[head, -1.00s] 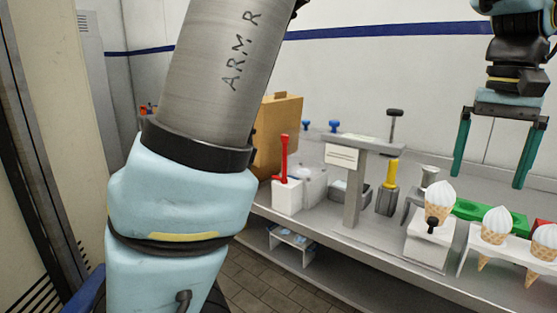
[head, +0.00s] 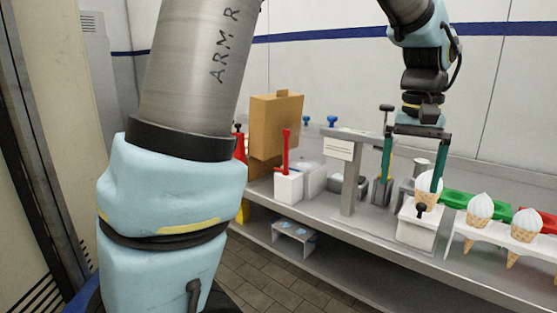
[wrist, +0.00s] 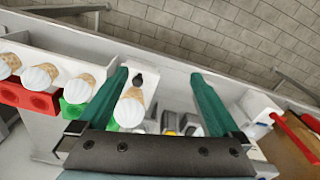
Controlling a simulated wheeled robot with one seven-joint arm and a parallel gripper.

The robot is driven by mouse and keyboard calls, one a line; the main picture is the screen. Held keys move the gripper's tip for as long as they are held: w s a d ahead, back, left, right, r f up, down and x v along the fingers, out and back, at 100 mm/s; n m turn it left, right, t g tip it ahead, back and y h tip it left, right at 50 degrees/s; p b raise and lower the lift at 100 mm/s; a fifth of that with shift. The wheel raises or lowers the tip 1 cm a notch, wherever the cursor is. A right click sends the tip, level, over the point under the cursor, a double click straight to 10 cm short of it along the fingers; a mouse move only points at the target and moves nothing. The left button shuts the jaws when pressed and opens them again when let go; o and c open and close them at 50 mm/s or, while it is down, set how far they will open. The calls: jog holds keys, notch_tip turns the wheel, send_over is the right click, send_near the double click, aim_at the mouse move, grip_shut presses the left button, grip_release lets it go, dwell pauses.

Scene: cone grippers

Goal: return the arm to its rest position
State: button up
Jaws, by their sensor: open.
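My gripper (head: 411,182) hangs at the upper right of the head view with its two green fingers pointing down and spread apart. Nothing is between the fingertips that I can make out. It is over the counter, and its right finger overlaps an ice cream cone (head: 422,188) in a white holder in the picture. In the wrist view the open fingers (wrist: 160,78) frame the counter, with that cone (wrist: 130,108) inside the left finger. I cannot tell the exact height of the fingers above the cone. My large upper arm link fills the left of the head view.
More cones (head: 480,209) stand in a white rack (head: 490,238) at the right. A red-handled dispenser (head: 288,187), a grey post with a sign (head: 338,149) and a brown box (head: 275,130) stand further left on the counter (head: 330,220). The space above the counter is largely clear.

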jog(key=w+a+f+n, duration=0.1)
jog(key=w+a+f, duration=0.25)
jog(key=a, duration=0.55)
jog(key=w+a+f+n, duration=0.15)
jog(key=a+f, duration=0.25)
jog(key=a, duration=0.5)
jog(key=s+a+f+n, duration=0.1)
jog(key=s+a+f, duration=0.1)
jog(key=a, duration=0.5)
jog(key=s+a+f+t, duration=0.1)
jog(key=s+a+f, duration=0.1)
jog(key=a, duration=0.5)
jog(key=shift+f+n, duration=0.35)
jog(key=shift+f, duration=0.4)
